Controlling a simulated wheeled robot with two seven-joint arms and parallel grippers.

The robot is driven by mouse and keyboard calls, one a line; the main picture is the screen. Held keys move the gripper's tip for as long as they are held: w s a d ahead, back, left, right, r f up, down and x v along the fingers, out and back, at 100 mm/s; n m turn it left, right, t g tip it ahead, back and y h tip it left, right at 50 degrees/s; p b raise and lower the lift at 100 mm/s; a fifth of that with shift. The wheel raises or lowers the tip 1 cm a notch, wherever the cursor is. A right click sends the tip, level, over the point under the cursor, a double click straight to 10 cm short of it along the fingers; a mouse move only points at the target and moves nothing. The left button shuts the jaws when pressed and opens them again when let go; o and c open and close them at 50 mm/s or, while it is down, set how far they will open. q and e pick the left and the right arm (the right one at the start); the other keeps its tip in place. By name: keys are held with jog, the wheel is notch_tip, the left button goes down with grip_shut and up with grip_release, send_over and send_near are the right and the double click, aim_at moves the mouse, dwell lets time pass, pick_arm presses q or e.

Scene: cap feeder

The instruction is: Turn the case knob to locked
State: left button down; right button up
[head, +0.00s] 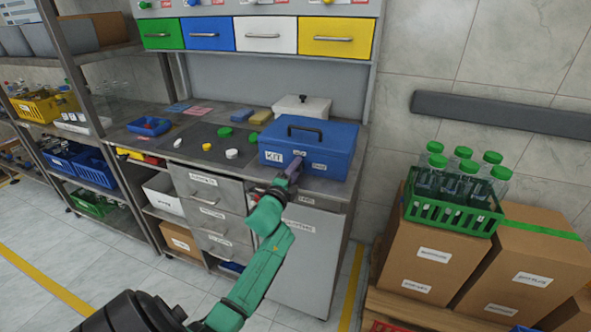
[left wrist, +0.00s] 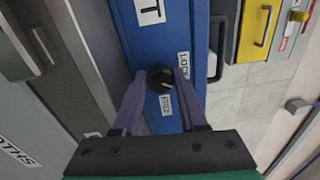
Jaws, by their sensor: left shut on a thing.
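The blue case (head: 335,157) with a dark top handle stands at the right end of the counter. My left gripper (head: 294,167) reaches its front face, beside a label reading "KIT". In the left wrist view, the black round knob (left wrist: 160,77) sits on the blue case front (left wrist: 165,40) between the fingertips of my left gripper (left wrist: 160,82), which is shut on it. A label reading "FREE" (left wrist: 166,105) lies beside the knob, and a partly hidden label starting "LOC" (left wrist: 183,66) is on its other side. The knob's exact pointing is hard to tell. My right gripper is not in view.
A white lidded box (head: 302,106) stands behind the case. Green and white caps (head: 232,154) lie on a dark mat (head: 185,148) to the left. A green crate of bottles (head: 450,214) sits on cardboard boxes at the right.

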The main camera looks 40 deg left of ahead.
pick_arm(q)
jog(key=n+p, duration=0.1)
jog(key=n, duration=0.5)
jog(key=shift+f, duration=0.1)
jog(key=shift+n, duration=0.3)
jog(key=shift+c, duration=2.3)
grip_release()
jog(key=shift+s+d+f, duration=0.1)
jog(key=shift+f, duration=0.05)
